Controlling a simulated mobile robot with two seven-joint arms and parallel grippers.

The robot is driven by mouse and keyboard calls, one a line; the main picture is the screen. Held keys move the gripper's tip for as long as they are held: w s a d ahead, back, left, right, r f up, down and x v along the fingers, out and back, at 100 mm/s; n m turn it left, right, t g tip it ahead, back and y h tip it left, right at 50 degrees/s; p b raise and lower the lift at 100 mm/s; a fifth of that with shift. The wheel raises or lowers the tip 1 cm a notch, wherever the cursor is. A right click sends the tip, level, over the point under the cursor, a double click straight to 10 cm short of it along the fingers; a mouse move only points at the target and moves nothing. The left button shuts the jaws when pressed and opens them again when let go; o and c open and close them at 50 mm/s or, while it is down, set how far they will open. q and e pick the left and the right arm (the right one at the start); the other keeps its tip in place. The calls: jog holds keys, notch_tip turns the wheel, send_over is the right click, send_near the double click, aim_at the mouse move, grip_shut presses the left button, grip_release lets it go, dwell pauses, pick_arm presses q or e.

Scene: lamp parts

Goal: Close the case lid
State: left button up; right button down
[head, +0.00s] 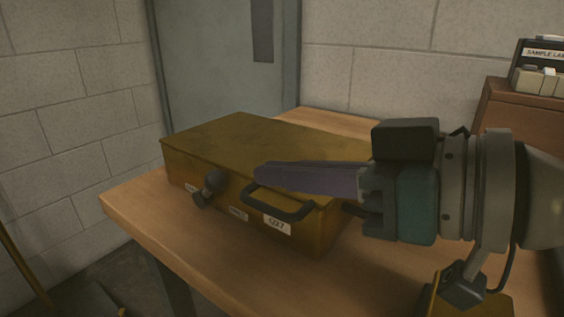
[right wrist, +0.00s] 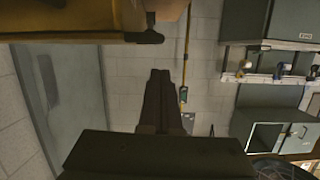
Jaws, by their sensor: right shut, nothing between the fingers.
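The olive-yellow case (head: 230,135) sits on the wooden table in the head view. Its lid (head: 255,132) lies flat on top, with no visible gap at the front edge. A dark handle (head: 280,204) and a dark knob-like part (head: 208,188) are on its front side, with small white labels. My right gripper (head: 258,176) is shut and empty, its fingers pointing left across the case's front near the handle. Whether it touches the case I cannot tell. In the right wrist view the case (right wrist: 75,22) is at upper left, apart from the fingertips (right wrist: 160,73). My left gripper is not in view.
The wooden table (head: 135,205) has bare room at its left front corner. A brown cabinet (head: 505,110) with a labelled box on top stands at the right. A grey-blue door (head: 215,60) and block walls are behind. Grey-green cabinets (right wrist: 282,130) show in the right wrist view.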

jog(key=shift+r+p, duration=0.3)
jog(key=s+d+r+h+p, duration=0.3)
jog(key=s+d+r+p, duration=0.2)
jog(key=s+r+p, duration=0.7)
jog(key=s+d+f+m+g+h+p, duration=0.2)
jog(key=s+d+m+g+h+p, duration=0.55)
jog(key=d+p, duration=0.55)
notch_tip(320, 180, up, 37)
jog(key=s+t+h+p, duration=0.1)
jog(key=t+p, duration=0.1)
jog(key=p, duration=3.4)
jog(key=shift+s+a+p, duration=0.15)
jog(key=shift+a+p, duration=0.1)
jog(key=shift+p, duration=0.05)
